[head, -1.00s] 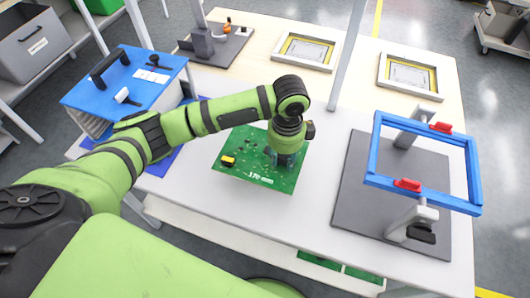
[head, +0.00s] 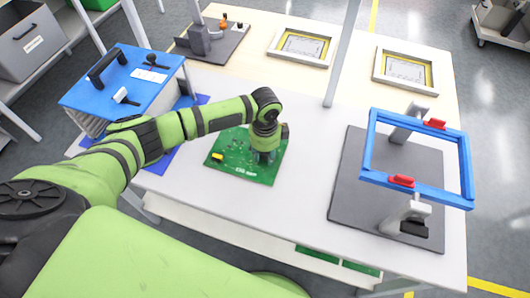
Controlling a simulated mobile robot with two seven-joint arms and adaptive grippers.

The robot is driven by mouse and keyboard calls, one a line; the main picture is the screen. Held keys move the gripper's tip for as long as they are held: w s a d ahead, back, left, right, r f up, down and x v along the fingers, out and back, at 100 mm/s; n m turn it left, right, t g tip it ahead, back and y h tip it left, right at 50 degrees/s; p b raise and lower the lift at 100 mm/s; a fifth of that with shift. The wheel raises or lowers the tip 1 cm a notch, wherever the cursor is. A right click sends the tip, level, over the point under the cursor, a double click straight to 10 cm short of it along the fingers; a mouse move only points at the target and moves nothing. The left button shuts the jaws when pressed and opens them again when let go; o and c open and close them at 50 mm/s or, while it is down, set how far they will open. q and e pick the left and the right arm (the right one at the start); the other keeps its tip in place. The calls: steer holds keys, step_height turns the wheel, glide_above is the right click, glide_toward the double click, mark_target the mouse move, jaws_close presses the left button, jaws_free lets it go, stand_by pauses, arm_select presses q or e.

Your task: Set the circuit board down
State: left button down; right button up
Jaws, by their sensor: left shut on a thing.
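The green circuit board (head: 229,160) is at the middle of the white bench, in the head view. It has a yellow part near its left edge and white print near its front edge. My left gripper (head: 263,156) is over the board's right half, pointing down, and is shut on the board. My wrist hides the spot where the fingers hold it. I cannot tell whether the board touches the bench top. My right gripper is not in view.
A blue frame (head: 417,185) stands on a grey plate (head: 350,205) at the right. A blue-topped box (head: 140,75) with tools is at the left. Two white-and-yellow framed fixtures (head: 303,62) (head: 405,87) lie at the back. The white bench (head: 300,205) is clear between board and plate.

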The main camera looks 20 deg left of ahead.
arm_select(q)
steer(key=shift+f, duration=0.1)
steer(key=c, duration=0.9)
jaws_free()
step_height(320, 180, up, 12)
steer(key=b, duration=0.1)
steer(key=shift+b, duration=0.4)
